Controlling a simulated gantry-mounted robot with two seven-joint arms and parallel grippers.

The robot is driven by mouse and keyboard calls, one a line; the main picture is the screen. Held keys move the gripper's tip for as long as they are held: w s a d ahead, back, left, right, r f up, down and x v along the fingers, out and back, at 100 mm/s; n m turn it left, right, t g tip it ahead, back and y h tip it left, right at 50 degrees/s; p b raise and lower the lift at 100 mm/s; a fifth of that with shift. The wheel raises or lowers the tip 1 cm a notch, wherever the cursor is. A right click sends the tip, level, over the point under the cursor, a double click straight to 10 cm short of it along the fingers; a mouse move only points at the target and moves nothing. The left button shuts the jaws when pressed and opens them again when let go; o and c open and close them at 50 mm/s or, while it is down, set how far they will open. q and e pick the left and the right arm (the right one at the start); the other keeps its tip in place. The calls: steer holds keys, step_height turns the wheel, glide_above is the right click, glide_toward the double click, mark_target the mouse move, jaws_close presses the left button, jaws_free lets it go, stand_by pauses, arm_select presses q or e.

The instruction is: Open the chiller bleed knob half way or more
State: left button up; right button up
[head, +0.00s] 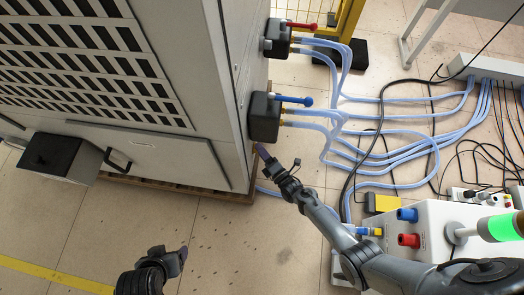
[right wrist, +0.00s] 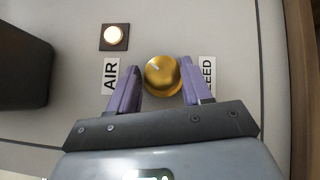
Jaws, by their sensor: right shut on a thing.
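The gold bleed knob (right wrist: 162,76) sits on the grey panel in the right wrist view, between an AIR label (right wrist: 110,76) and a partly hidden BLEED label (right wrist: 209,73). A pale mark on its face points to the upper left. The purple fingers of my right gripper (right wrist: 158,84) stand on both sides of the knob, shut on it. In the head view my right gripper (head: 264,153) reaches the side of the chiller cabinet (head: 180,155), and the knob is hidden there. My left gripper (head: 178,262) is over the floor, away from the cabinet; its opening is unclear.
Black blocks with a red handle (head: 302,25) and a blue handle (head: 296,100) jut from the cabinet, with pale blue hoses (head: 385,185) beyond. A lit button (right wrist: 115,36) is above AIR. A white equipment box (head: 440,215) stands at right.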

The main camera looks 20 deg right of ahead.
steer(key=shift+s+p, duration=0.1)
steer(key=shift+p, duration=0.35)
steer(key=m+g+p, duration=0.1)
steer(key=p, duration=0.2)
steer(key=m+g+p, duration=0.1)
steer(key=g+p, duration=0.1)
steer(key=m+g+p, duration=0.1)
steer(key=m+p, duration=0.1)
steer(key=p, duration=0.1)
steer(key=shift+d+r+g+p, duration=0.25)
steer(key=shift+r+g+p, duration=0.05)
steer(key=shift+r+g, duration=0.1)
steer(key=shift+w+d+m+g+y, duration=0.15)
steer(key=shift+m+g+y, duration=0.3)
steer(key=shift+m+g, duration=0.7)
steer(key=shift+w+a+m+g+y, duration=0.1)
steer(key=shift+w+m+g+y, duration=0.4)
steer(key=shift+g, duration=1.1)
steer(key=shift+s+d+m+g+y, duration=0.1)
steer(key=shift+m+g+y, duration=0.25)
steer(key=shift+m+g, duration=0.85)
steer(key=shift+w+g, duration=0.1)
steer(key=shift+g, duration=0.15)
steer(key=shift+r, duration=0.1)
